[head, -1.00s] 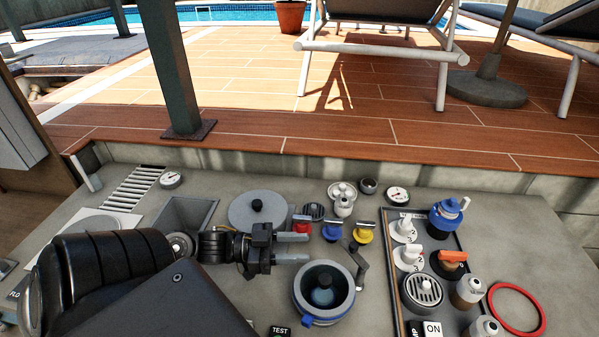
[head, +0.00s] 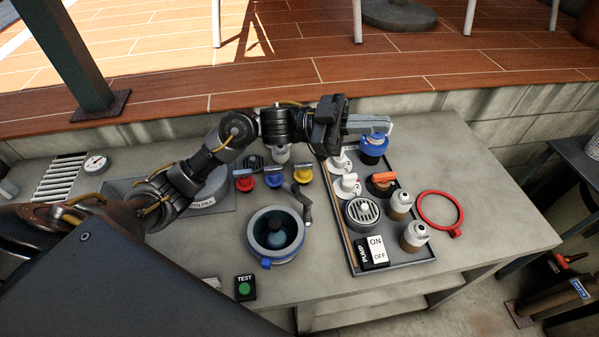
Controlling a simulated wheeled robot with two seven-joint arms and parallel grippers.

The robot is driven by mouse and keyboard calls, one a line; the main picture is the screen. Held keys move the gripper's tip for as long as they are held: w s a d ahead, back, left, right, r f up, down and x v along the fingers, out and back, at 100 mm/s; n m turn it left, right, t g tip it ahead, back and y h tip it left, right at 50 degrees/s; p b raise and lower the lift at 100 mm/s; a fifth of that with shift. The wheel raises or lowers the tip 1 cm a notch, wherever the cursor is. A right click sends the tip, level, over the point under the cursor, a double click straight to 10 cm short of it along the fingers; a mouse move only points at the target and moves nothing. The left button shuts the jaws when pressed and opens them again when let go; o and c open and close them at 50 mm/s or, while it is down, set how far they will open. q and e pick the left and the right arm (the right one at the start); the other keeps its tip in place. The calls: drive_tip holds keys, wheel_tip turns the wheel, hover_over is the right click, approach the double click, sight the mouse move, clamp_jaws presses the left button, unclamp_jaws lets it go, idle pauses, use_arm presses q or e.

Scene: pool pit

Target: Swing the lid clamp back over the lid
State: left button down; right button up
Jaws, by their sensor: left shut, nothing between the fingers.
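The round grey pot (head: 252,222) with a blue tab on its rim stands at the front middle of the counter. A dark, glassy lid (head: 281,226) seems to fill its top. A grey crank-shaped arm (head: 304,202), which looks like the lid clamp, stands at the pot's upper right rim, turned away from the lid. My left gripper (head: 384,124) is shut and empty, its fingers pointing right. It is well up and right of the clamp, by the blue-topped container (head: 373,152); I cannot tell whether they touch. My right gripper is not in view.
Red (head: 244,181), blue (head: 275,178) and yellow (head: 303,173) handles stand behind the pot, below my left arm. A dark tray (head: 400,268) at right holds dials, bottles and a pump switch. A red ring (head: 440,209) lies beyond it. Counter front right is clear.

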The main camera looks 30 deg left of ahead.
sight(297, 191)
use_arm(q)
drive_tip(key=s+d+f+m+g+y+p, duration=0.1)
drive_tip(key=d+f+g+y+p, duration=0.1)
drive_tip(key=d+g+y, duration=0.85)
drive_tip(key=w+a+f+n+t+y, duration=0.2)
drive_tip(key=a+f+n+y, duration=0.3)
drive_tip(key=a+n, duration=0.4)
drive_tip(key=w+a+f+n+t+y, duration=0.3)
drive_tip(key=a+n, duration=0.5)
drive_tip(key=a, duration=0.5)
wheel_tip(297, 191, down, 2)
drive_tip(key=w+y, duration=0.1)
drive_tip(key=y, duration=0.2)
drive_tip(key=shift+a+n+p, duration=0.4)
drive_tip(key=s+a+f+p, duration=0.1)
drive_tip(key=s+f+p, duration=0.4)
drive_tip(key=f, duration=0.5)
drive_tip(key=shift+s+a, duration=0.35)
drive_tip(key=shift+s, duration=0.1)
